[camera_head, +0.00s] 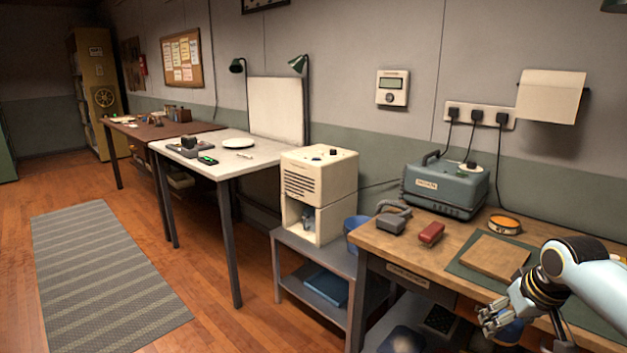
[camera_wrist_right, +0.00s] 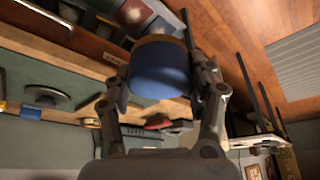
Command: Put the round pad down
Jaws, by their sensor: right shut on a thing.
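The round pad (camera_wrist_right: 160,75) shows in the wrist view as a short blue cylinder with a tan-brown rim. My right gripper (camera_wrist_right: 163,85) is shut on it, one finger at each side. In the head view my right gripper (camera_head: 492,318) is at the lower right, at the front edge of the workbench (camera_head: 385,240). A blue patch behind its fingers looks like part of the pad; the rest is hidden by the gripper. My left gripper is not in view.
On the bench are a wooden board (camera_head: 495,256) on a green mat (camera_head: 468,262), a red block (camera_head: 431,233), a grey tool (camera_head: 393,220), an orange-rimmed tin (camera_head: 504,224) and a blue-grey machine (camera_head: 445,187). A cream unit (camera_head: 318,190) stands on a low shelf to the left.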

